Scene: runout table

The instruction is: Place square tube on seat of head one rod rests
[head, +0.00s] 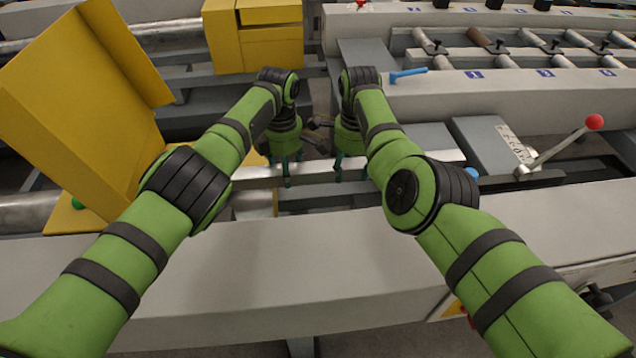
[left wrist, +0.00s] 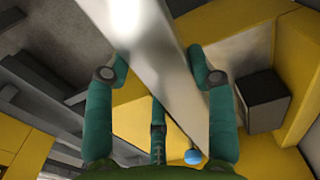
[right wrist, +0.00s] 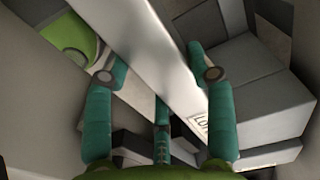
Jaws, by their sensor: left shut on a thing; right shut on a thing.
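The square tube (head: 318,169) is a long pale metal bar lying crosswise in the middle of the head view. My left gripper (head: 286,170) is shut on it toward its left part. My right gripper (head: 352,168) is shut on it farther right, partly hidden by my right forearm. The tube runs between the fingers in the left wrist view (left wrist: 150,45) and in the right wrist view (right wrist: 150,50). Rod rests with short metal rollers (head: 530,40) stand in a row at the upper right. I cannot tell which seat belongs to head one.
A tilted yellow cover (head: 85,100) rises at the left, and a yellow box (head: 253,38) stands at the back. A red-knobbed lever (head: 560,148) and a blue handle (head: 407,75) are at the right. A wide grey beam (head: 300,275) crosses the front.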

